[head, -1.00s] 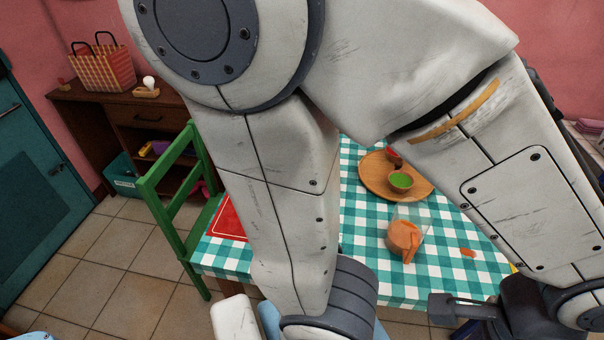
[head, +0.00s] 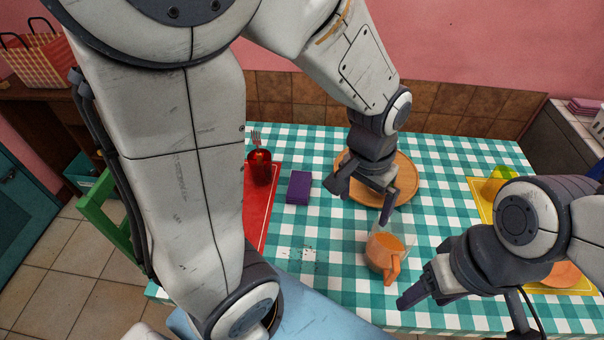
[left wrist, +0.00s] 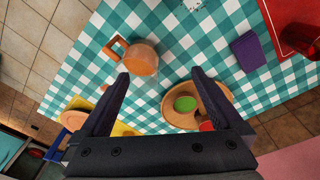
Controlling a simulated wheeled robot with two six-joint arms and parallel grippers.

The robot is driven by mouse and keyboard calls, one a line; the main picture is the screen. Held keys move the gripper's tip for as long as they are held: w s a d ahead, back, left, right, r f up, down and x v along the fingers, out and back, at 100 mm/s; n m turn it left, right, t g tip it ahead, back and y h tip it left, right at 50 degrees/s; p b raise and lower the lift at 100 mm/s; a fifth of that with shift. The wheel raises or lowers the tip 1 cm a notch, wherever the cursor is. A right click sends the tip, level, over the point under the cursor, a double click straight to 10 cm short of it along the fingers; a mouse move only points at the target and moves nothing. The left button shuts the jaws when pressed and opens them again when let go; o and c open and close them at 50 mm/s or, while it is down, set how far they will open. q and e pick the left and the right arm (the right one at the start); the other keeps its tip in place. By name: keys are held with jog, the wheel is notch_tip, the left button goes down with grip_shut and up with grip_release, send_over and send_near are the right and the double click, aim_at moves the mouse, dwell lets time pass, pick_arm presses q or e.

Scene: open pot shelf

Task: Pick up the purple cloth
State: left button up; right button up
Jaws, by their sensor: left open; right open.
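The purple cloth (head: 299,187) lies folded on the checkered table (head: 300,222), just right of the red placemat. It also shows at the right of the left wrist view (left wrist: 248,50). My left gripper (head: 362,198) is open and empty above the table, to the right of the cloth and in front of the wooden tray. Its two spread fingers (left wrist: 160,76) show in the left wrist view, with the cloth outside them to the right. My right gripper (head: 418,288) is over the front right of the table, open, with its fingers partly overlapping in the picture.
An orange pitcher (head: 384,252) stands between my grippers. The wooden tray (head: 408,185) is partly hidden behind my left gripper; it holds a green bowl (left wrist: 185,104). A red cup (head: 259,168) stands on the red placemat (head: 262,205). Dark specks lie in front of the cloth.

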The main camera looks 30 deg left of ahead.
pick_arm(q)
jog(key=w+a+f+n, duration=0.45)
jog(key=w+a, duration=0.25)
jog(key=a, duration=0.3)
jog(key=n+y, duration=0.1)
jog(key=n, duration=0.1)
send_near(299, 184)
jog(key=f, duration=0.2)
jog(key=shift+s+f+n, duration=0.3)
jog(key=shift+s+n, duration=0.05)
jog(key=shift+t, duration=0.3)
jog(key=shift+w+a+f, duration=0.1)
jog(key=shift+w+f, duration=0.15)
jog(key=shift+f, duration=0.75)
jog(key=shift+w+f, duration=0.25)
jog(key=shift+f, duration=0.75)
jog(key=shift+w+a+f, duration=0.1)
jog(key=shift+w+f, duration=0.2)
jog(key=shift+f, duration=0.7)
jog(key=c, duration=1.2)
jog(key=shift+r, duration=0.1)
